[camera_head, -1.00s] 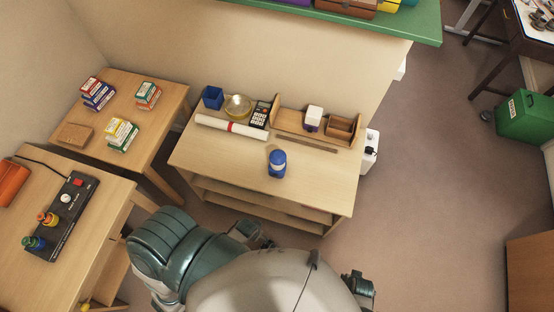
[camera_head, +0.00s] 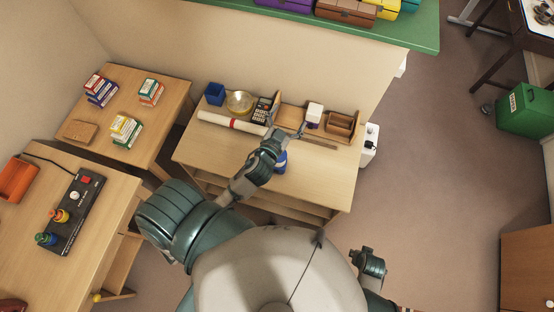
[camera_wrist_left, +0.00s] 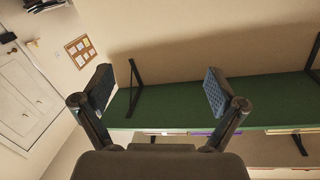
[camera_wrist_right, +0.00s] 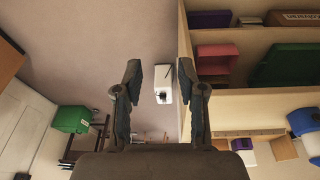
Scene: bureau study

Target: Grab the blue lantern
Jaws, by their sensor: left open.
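The blue lantern (camera_head: 281,164) stands on the wooden desk (camera_head: 325,175) in the head view, partly hidden behind my left gripper. My left gripper (camera_head: 284,130) is above the desk, over and beside the lantern, with its fingers apart and empty. I cannot tell from this view how high it is above the lantern. The left wrist view shows the open fingers (camera_wrist_left: 160,90) against the wall and a green shelf, with no lantern between them. My right gripper (camera_head: 371,264) hangs low, right of my body; its fingers are apart and empty in the right wrist view (camera_wrist_right: 159,74).
A green shelf (camera_head: 425,25) overhangs behind. The desk's right front is clear.

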